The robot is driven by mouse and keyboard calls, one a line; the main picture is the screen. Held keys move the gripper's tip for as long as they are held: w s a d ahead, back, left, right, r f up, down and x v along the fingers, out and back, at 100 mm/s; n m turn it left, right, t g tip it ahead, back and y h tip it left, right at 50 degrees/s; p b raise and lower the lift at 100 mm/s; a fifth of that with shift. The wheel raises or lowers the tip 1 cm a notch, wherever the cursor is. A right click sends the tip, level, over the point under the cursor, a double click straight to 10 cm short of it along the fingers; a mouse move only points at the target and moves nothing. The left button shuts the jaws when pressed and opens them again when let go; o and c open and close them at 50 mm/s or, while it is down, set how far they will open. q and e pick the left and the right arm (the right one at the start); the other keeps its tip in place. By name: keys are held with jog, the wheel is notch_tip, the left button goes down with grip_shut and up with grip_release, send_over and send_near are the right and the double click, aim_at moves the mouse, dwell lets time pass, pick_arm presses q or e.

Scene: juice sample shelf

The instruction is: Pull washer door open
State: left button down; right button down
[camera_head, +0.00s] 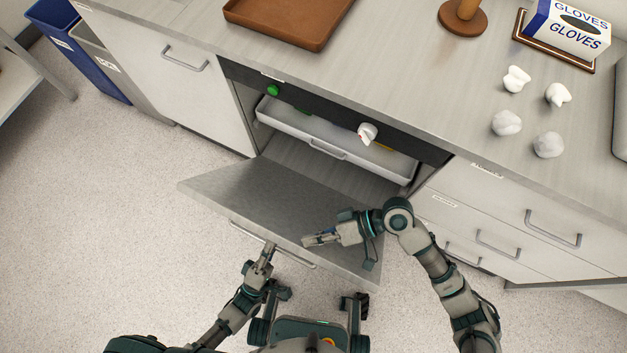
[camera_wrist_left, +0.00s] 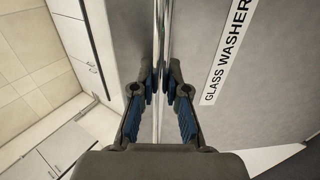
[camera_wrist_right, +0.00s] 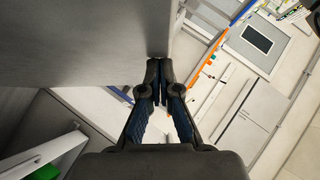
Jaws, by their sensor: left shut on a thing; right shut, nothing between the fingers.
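The grey washer door (camera_head: 282,213) is hinged at the bottom and stands tilted open, with the cavity showing behind it. A bar handle (camera_head: 243,231) runs along its outer top edge. My left gripper (camera_head: 266,250) is at this handle; in the left wrist view its fingers (camera_wrist_left: 160,88) are shut on the handle bar (camera_wrist_left: 161,45), beside the "GLASS WASHER" label (camera_wrist_left: 226,52) on the door. My right gripper (camera_head: 308,241) is shut and empty above the door's inner face. In the right wrist view its closed fingertips (camera_wrist_right: 159,66) are close to the door's grey surface (camera_wrist_right: 90,40); contact cannot be told.
A white rack (camera_head: 330,140) sits inside the washer. A brown tray (camera_head: 287,18), a glove box (camera_head: 570,30) and several white lumps stand on the counter. Floor to the left is clear.

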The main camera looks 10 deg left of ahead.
pick_arm(q)
jog(key=shift+w+d+r, duration=0.1)
jog(key=shift+w+d, duration=0.05)
jog(key=shift+w, duration=0.1)
pick_arm(e)
jog(key=shift+s+a+f, duration=0.15)
jog(key=shift+s+f, duration=0.3)
jog(key=shift+s, duration=0.15)
jog(key=shift+s+a+f, duration=0.15)
jog(key=shift+s+f, duration=0.25)
jog(key=shift+s, duration=0.15)
pick_arm(q)
jog(key=shift+w+r, duration=0.1)
jog(key=c, duration=1.2)
grip_release()
pick_arm(e)
jog(key=shift+w, duration=0.1)
pick_arm(q)
jog(key=shift+s, duration=0.2)
pick_arm(e)
jog(key=shift+w+r, duration=0.1)
jog(key=shift+r, duration=0.05)
